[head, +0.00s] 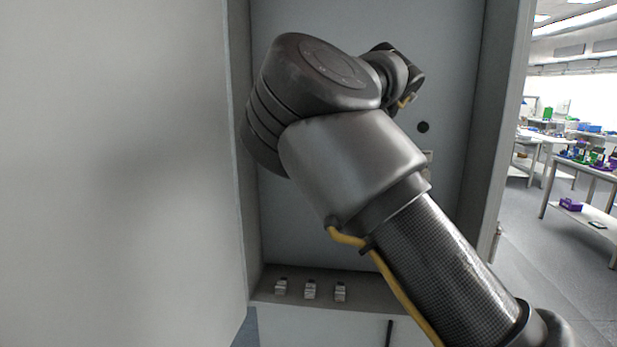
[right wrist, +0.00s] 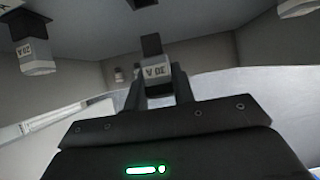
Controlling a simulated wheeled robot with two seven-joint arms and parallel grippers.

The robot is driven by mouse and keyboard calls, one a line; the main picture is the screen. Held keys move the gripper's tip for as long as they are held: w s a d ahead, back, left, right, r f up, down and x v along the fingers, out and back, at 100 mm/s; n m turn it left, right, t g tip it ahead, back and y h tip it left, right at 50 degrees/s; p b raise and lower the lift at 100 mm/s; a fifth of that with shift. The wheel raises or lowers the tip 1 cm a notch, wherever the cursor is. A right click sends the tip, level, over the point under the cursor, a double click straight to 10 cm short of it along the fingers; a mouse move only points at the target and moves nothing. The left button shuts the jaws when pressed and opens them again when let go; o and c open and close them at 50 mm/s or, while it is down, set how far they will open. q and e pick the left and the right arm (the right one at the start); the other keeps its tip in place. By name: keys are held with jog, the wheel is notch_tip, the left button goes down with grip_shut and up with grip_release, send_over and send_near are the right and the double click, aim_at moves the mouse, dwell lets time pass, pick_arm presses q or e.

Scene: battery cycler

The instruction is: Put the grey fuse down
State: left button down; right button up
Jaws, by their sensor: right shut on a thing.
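My right gripper (right wrist: 157,88) is shut on a grey fuse (right wrist: 155,72) in the right wrist view. The fuse has a pale face with a printed rating ending in "A" and a dark block at its far end. My right arm covers the middle of the head view, so the gripper and held fuse are hidden there. Another fuse (right wrist: 38,50), marked "20 A", shows at the upper left of the wrist view. My left gripper is not in view.
A large grey panel (head: 120,150) fills the left. The right cabinet wall (head: 505,120) stands close beside my arm. Workbenches are far off at right.

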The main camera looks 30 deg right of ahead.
jog(key=n+y, duration=0.1)
jog(key=n, duration=0.1)
jog(key=s+n+t+y, duration=0.1)
jog(key=n, duration=0.1)
jog(key=shift+f, duration=0.2)
jog(key=s+a+f+m+g+y+b, duration=0.1)
jog(key=s+a+f+m+g+b, duration=0.2)
jog(key=a+f+m, duration=0.8)
jog(key=s+a+f+m+g+y+b, duration=0.2)
jog(key=s+a+f+m+g+b, duration=0.2)
jog(key=m, duration=2.1)
jog(key=s+a+f+g, duration=0.3)
jog(key=a+f, duration=0.4)
jog(key=f, duration=0.4)
jog(key=shift+g, duration=0.8)
jog(key=shift+a, duration=0.1)
